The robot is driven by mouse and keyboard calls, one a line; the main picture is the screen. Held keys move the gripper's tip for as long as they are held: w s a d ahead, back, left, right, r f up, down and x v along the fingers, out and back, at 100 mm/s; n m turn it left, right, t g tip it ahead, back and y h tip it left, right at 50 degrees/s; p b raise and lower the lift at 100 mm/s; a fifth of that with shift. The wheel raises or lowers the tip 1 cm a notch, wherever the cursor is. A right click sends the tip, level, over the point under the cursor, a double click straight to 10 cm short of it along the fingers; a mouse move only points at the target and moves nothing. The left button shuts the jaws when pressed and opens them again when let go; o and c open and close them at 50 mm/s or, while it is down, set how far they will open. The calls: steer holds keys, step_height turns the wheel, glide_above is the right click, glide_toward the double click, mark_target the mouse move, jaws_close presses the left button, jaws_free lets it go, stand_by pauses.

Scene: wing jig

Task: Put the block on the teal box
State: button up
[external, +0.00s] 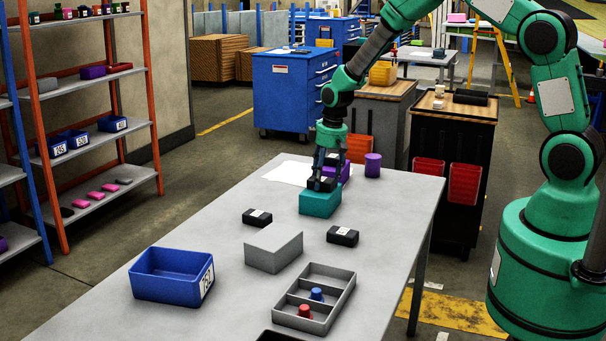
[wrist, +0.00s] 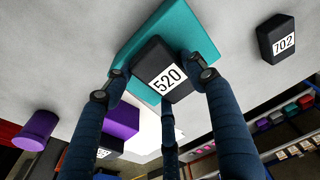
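The teal box (external: 320,203) stands near the far end of the grey table and also shows in the wrist view (wrist: 187,22). A black block (external: 322,185) with the white label 520 is over the top of the teal box; it also shows in the wrist view (wrist: 152,57). I see no clear gap between block and box. My gripper (external: 328,181) points down at the block. In the wrist view, its three dark blue fingers (wrist: 157,80) surround the block, tips close to its edges. I cannot tell whether they press on it.
Two other black blocks (external: 257,217) (external: 342,236), a grey box (external: 273,248), a blue bin (external: 172,275) and a divided grey tray (external: 315,298) are nearer on the table. A purple box (external: 346,172) and a purple cylinder (external: 373,165) stand close behind the teal box.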

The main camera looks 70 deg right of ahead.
mark_target(328, 179)
steer(key=o, duration=0.3)
steer(key=shift+o, duration=0.2)
step_height(328, 179, up, 12)
steer(key=s+p, duration=0.2)
stand_by(0.4)
steer(key=shift+r, duration=0.1)
stand_by(0.4)
